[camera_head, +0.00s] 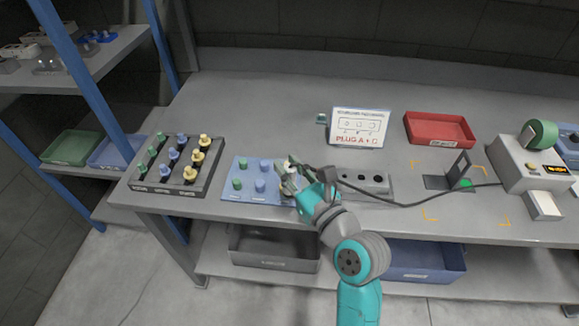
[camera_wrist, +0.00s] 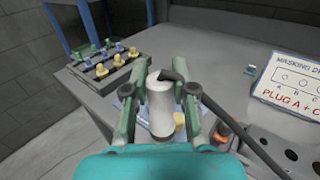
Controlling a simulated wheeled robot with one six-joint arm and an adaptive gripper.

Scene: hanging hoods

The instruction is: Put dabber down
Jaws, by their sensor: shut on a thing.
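My gripper (camera_head: 291,180) is over the right part of the blue mat (camera_head: 230,193) on the bench. In the wrist view my gripper (camera_wrist: 160,100) is shut on the dabber (camera_wrist: 160,108), a pale grey upright cylinder with a black cable at its top. In the head view the dabber (camera_head: 288,186) is partly covered by my gripper. Its lower end is hidden, so I cannot tell whether it touches the mat. A grey block with round holes (camera_head: 365,181) stands just right of my gripper. A yellow piece (camera_wrist: 180,121) shows beside the dabber in the wrist view.
A dark rack (camera_head: 170,172) with green, blue and yellow plugs stands left of the mat. Green and blue plugs (camera_head: 250,175) stand on the mat. A sign (camera_head: 360,126), a red tray (camera_head: 440,129) and a printer-like device (camera_head: 530,165) are right. The cable crosses the bench.

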